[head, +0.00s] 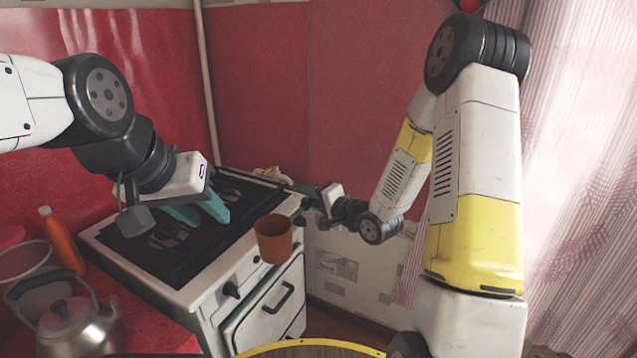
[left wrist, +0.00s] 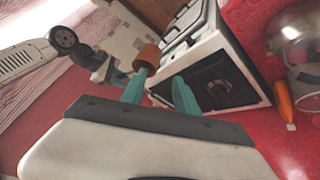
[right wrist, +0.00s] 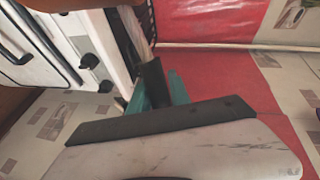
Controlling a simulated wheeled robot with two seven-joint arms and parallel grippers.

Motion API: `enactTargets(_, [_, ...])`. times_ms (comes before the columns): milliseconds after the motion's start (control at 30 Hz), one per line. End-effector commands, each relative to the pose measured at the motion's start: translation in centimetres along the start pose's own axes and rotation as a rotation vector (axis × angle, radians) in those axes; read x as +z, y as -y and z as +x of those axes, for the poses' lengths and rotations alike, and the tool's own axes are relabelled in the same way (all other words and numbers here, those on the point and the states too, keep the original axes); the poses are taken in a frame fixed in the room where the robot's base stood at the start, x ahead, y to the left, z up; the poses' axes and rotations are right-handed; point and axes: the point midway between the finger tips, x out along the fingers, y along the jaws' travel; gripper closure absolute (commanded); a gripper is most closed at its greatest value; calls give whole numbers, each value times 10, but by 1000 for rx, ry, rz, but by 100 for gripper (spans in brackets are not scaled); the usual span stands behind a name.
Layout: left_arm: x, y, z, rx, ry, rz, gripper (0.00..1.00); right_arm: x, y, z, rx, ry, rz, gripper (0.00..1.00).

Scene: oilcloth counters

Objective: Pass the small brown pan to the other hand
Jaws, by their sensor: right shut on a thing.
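The small brown pan (head: 273,238) hangs in the air in front of the stove's front right corner, its open top facing up. My right gripper (head: 310,197) is behind it and to its right. In the right wrist view the gripper (right wrist: 158,90) is shut on the pan's dark handle (right wrist: 152,84); the brown body (right wrist: 55,32) shows at the upper left, partly cut off. My left gripper (head: 200,210) is over the stove, left of the pan, with its fingers apart and empty. In the left wrist view the pan (left wrist: 148,55) is beyond the fingertips, apart from them.
The white stove (head: 205,290) with a black top (head: 150,252) stands below my left gripper. A kettle (head: 75,322), an orange bottle (head: 62,240) and a pale container (head: 22,262) stand on the red counter (head: 150,335) at the left. A curtain (head: 580,150) hangs at the right.

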Motion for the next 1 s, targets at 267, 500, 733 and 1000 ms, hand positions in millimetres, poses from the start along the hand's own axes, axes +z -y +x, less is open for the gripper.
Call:
enactTargets(267, [-13, -2, 4, -2, 40, 2, 15, 11, -1, 2, -10, 45, -9, 100])
enactTargets(500, [-54, -10, 29, -22, 185, 12, 0, 10, -1, 2, -11, 43, -8, 100])
enactTargets(733, [-94, -24, 70, -58, 332, 24, 0, 10, -1, 2, -11, 42, -8, 100])
enactTargets(1000, [-124, -44, 129, -115, 482, 39, 0, 10, -1, 2, -11, 42, -8, 100])
